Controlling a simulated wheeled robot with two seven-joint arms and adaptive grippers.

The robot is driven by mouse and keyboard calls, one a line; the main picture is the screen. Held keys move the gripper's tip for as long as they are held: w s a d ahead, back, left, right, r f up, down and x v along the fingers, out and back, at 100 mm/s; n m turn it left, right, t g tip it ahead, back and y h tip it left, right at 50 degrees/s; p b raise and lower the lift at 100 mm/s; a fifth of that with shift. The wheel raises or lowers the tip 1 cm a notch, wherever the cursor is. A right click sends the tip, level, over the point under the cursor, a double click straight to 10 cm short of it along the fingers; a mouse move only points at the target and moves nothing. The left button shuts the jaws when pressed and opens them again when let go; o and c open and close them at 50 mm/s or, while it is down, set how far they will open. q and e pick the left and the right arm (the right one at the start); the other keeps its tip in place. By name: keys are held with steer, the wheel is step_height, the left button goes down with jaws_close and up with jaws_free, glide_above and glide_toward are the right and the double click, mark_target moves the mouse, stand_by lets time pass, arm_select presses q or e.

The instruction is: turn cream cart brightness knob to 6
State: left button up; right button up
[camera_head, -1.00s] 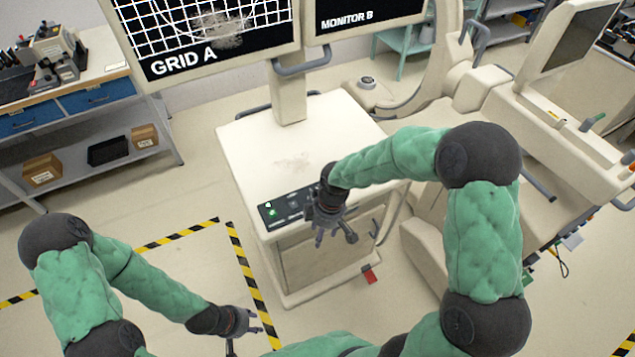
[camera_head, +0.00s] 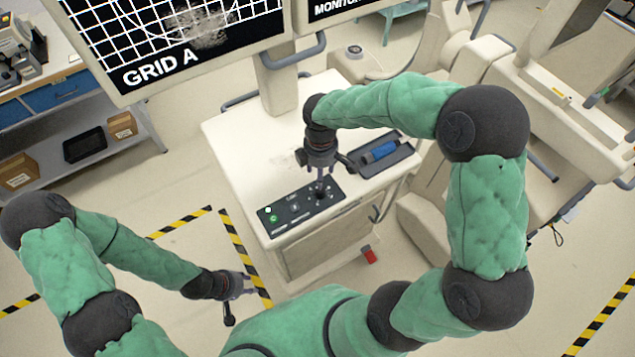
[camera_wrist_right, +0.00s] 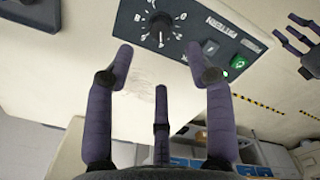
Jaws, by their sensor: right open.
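The cream cart (camera_head: 240,135) stands in the middle with a black control panel (camera_head: 285,216) along its front edge. In the right wrist view, a dark round knob (camera_wrist_right: 162,22) with a white scale around it sits on this panel. Its pointer and numbers are too small to read surely. My right gripper (camera_head: 321,178) is over the panel's right part, pointing down and partly hiding the knob. In the wrist view its spread fingers (camera_wrist_right: 160,55) are empty, with the knob beyond the tips and apart from them. My left gripper (camera_head: 243,298) is open and empty, low in front of the cart.
A dark tray with a blue cylinder (camera_head: 380,152) lies on the cart top, right of my right gripper. A green button (camera_head: 273,218) is at the panel's left end. Monitors stand behind. A shelf (camera_head: 60,130) is at left, other cream equipment (camera_head: 560,120) at right.

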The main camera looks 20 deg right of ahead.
mark_target(320, 192)
step_height(320, 192, down, 10)
steer(key=shift+r+b, duration=0.2)
steer(key=shift+b, duration=0.25)
steer(key=shift+s, duration=0.1)
jaws_close()
